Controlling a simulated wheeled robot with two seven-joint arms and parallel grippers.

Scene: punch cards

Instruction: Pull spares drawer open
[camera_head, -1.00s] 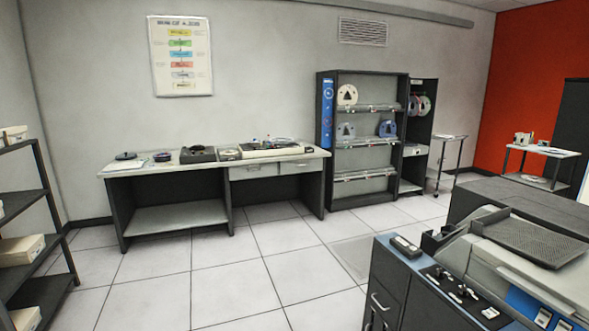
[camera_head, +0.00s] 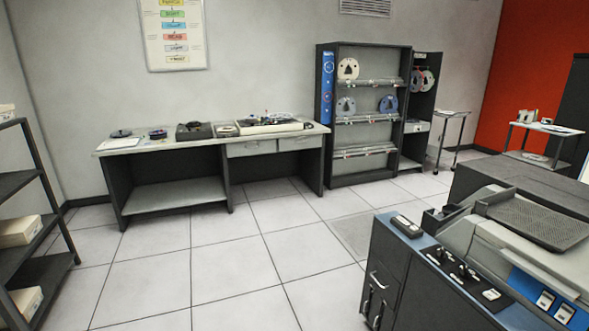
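A workbench (camera_head: 160,148) stands against the back wall with two shut drawers under its top at the right. The left drawer (camera_head: 250,148) and the right drawer (camera_head: 299,143) are pale and sit side by side. A dark cabinet with vertical handles (camera_head: 378,280) is part of the machine in the right foreground. No label can be read, so I cannot tell which one is the spares drawer. Neither of my grippers is in view.
A rack with tape reels (camera_head: 365,160) stands right of the workbench. A card machine (camera_head: 500,250) fills the right foreground. A dark shelf with boxes (camera_head: 38,200) is at the left edge. Tiled floor (camera_head: 220,265) lies clear between them and before the workbench.

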